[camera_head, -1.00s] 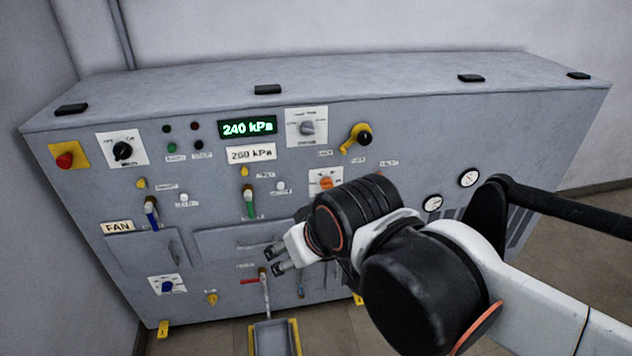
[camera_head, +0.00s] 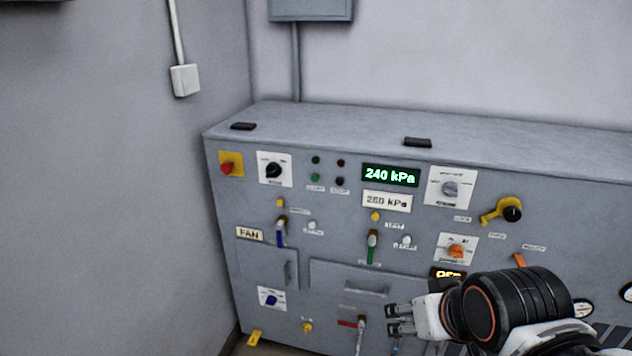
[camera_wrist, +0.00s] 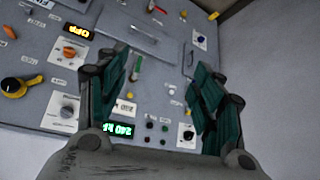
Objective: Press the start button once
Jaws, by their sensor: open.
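The green start button (camera_head: 315,178) is on the upper left of the grey panel, with a small label under it. A black button (camera_head: 340,181) sits to its right. A green lamp (camera_head: 316,160) and a red lamp (camera_head: 341,163) are above them. My gripper (camera_head: 391,320) is open and empty, lower and to the right of the start button, in front of the panel's lower part. In the wrist view my open gripper (camera_wrist: 165,95) frames the panel upside down. The small dark button group shows between the fingers, too small to tell apart surely.
A green display (camera_head: 390,175) reads 240 kPa, right of the buttons. A black rotary knob (camera_head: 273,170) and a red emergency button (camera_head: 228,168) are to the left. Blue (camera_head: 281,232) and green (camera_head: 372,247) handled levers stick out below. A wall stands close on the left.

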